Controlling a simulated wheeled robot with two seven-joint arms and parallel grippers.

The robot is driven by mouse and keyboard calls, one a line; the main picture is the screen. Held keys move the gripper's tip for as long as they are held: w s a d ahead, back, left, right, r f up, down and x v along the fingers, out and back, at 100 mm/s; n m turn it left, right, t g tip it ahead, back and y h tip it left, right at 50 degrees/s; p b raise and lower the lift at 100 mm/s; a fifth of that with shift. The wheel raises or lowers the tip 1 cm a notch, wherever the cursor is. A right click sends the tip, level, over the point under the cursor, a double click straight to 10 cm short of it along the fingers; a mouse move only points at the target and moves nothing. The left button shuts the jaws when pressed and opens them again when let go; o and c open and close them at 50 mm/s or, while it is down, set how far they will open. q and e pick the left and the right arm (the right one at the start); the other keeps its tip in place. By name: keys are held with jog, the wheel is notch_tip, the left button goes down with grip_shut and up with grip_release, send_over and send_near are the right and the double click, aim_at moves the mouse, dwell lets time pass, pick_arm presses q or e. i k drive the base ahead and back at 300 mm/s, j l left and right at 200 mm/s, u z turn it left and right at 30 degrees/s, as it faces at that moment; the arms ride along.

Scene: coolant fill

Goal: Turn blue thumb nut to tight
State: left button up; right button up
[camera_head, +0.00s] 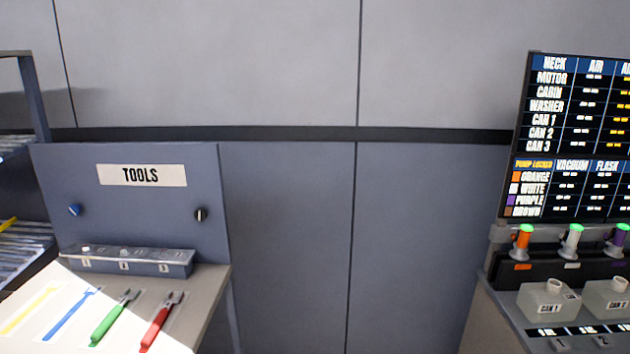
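A small blue knob (74,210) sticks out of the left side of the upright blue-grey board (140,225) marked TOOLS. It may be the blue thumb nut, but it is too small here for me to tell, and I cannot tell how tight it is. Neither of my grippers is in view.
A dark knob (201,214) is on the board's right. At right are a display (570,135), colour-marked fittings (572,240) and cans (547,302). An open gap separates the benches.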

aim_at(74, 210)
jog(key=u, duration=1.3)
jog(key=j+z, duration=0.1)
jog(key=j, duration=0.1)
